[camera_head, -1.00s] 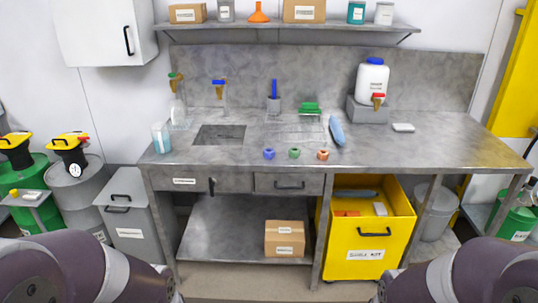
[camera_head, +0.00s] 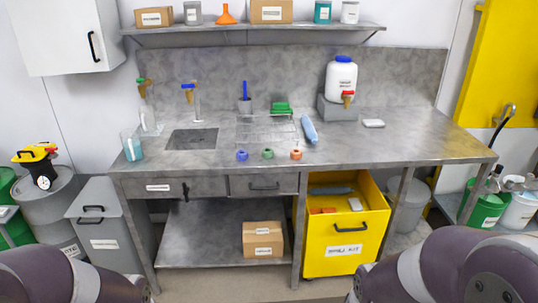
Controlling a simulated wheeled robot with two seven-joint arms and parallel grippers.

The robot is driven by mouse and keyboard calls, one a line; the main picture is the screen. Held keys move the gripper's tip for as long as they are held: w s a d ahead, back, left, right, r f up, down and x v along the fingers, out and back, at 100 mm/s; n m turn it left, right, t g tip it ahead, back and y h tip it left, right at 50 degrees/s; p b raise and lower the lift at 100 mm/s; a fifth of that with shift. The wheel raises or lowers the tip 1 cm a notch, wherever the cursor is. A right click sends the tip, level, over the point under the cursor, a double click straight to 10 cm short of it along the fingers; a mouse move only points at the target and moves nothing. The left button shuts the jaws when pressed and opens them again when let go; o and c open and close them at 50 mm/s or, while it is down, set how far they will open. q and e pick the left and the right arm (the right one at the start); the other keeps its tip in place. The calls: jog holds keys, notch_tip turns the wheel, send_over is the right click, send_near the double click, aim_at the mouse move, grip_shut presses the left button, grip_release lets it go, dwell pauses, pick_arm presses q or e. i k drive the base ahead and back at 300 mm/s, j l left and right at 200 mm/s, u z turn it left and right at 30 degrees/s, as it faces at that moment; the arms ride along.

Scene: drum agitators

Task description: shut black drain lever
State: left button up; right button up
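A small black lever (camera_head: 185,191) points up and down on the front panel of the steel bench (camera_head: 400,148). It sits right of a white label (camera_head: 158,188) and below the sink basin (camera_head: 192,139). The label is too small to read. My left and right arm links show at the bottom corners of the head view, but neither gripper is in view. Both arms are well apart from the lever.
A drawer (camera_head: 264,184) with a black handle is right of the lever. A cardboard box (camera_head: 263,239) stands on the lower shelf. A yellow spill kit bin (camera_head: 345,250) stands under the bench. A grey bin (camera_head: 104,235) stands left of it. Floor shows in front.

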aim_at(186, 189)
jog(key=i+j+u, duration=0.15)
jog(key=i+u, duration=0.35)
jog(key=i, duration=0.35)
